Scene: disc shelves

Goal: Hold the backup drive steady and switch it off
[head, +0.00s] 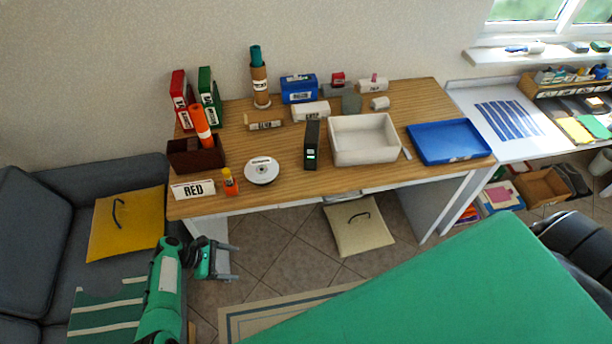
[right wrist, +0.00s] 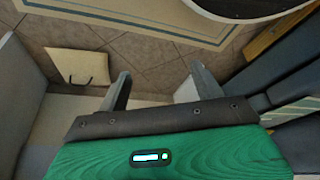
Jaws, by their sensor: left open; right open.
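The backup drive, a slim black upright box (head: 311,142), stands on the wooden desk between a white disc and a white tray. A green light shows low on its front face. My left gripper (head: 232,262) is open and empty, in front of the desk and below its top, well apart from the drive. My right gripper (right wrist: 160,86) is open and empty in the right wrist view, above the floor. The drive is not visible in that view. Any switch on the drive is too small to make out.
Left of the drive lie a white disc (head: 262,170), an orange glue bottle (head: 229,182) and a RED sign (head: 193,190). Right of it are a white tray (head: 338,153) and a blue tray (head: 481,154). A cream bag (head: 349,238) lies on the floor under the desk.

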